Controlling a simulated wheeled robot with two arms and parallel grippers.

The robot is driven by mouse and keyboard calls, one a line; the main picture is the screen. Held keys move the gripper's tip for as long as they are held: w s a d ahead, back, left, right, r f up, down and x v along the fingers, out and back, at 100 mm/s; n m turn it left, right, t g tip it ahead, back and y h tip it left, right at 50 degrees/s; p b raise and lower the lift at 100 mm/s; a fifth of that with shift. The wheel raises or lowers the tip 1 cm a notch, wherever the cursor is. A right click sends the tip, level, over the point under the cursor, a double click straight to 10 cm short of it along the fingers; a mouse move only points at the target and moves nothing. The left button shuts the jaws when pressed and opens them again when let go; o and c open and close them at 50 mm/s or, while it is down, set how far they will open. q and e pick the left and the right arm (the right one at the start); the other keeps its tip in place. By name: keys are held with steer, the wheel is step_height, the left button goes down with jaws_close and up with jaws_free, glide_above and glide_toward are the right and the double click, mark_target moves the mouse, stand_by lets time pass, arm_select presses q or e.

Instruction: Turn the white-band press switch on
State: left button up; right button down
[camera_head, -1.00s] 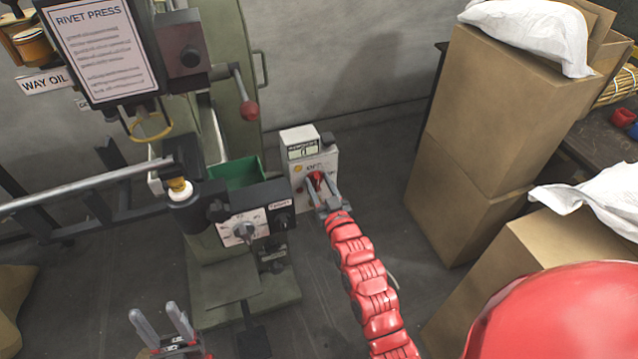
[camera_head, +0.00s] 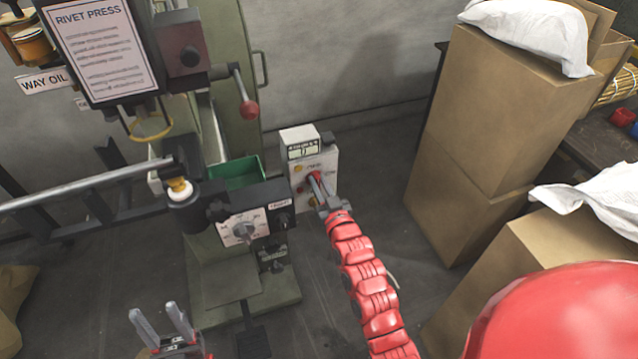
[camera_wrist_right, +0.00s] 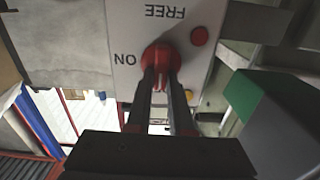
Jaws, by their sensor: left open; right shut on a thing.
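A white control box (camera_head: 300,165) with a small display stands on the right of the rivet press (camera_head: 245,225). Its red knob (camera_head: 314,177) is on the front face and partly hidden by my right gripper (camera_head: 316,182). In the right wrist view, my right gripper (camera_wrist_right: 163,78) is shut on the red knob (camera_wrist_right: 160,55), its two dark fingers on either side. The word ON is printed beside the knob and FREE, upside down, is above it. My left gripper (camera_head: 154,312) is open and empty, low at the left. A pale ring (camera_head: 180,192) shows on the press.
Stacked cardboard boxes (camera_head: 490,130) stand to the right, with white bags on top. A green bin (camera_head: 236,172) is behind the press's dial panel. In the right wrist view, a green and grey block (camera_wrist_right: 265,115) is close to the gripper's right.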

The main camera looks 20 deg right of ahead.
steer(key=shift+d+f+m+b, duration=0.25)
steer(key=shift+m+b, duration=0.6)
steer(key=shift+m, duration=2.1)
steer(key=shift+d+f+m+b, duration=0.25)
steer(key=shift+m+b, duration=0.6)
steer(key=shift+m, duration=2.05)
steer(key=shift+d+f+m+b, duration=0.2)
steer(key=shift+m+b, duration=0.65)
steer(key=shift+m, duration=2.1)
steer(key=shift+a, duration=0.1)
steer(key=c, duration=0.8)
jaws_free()
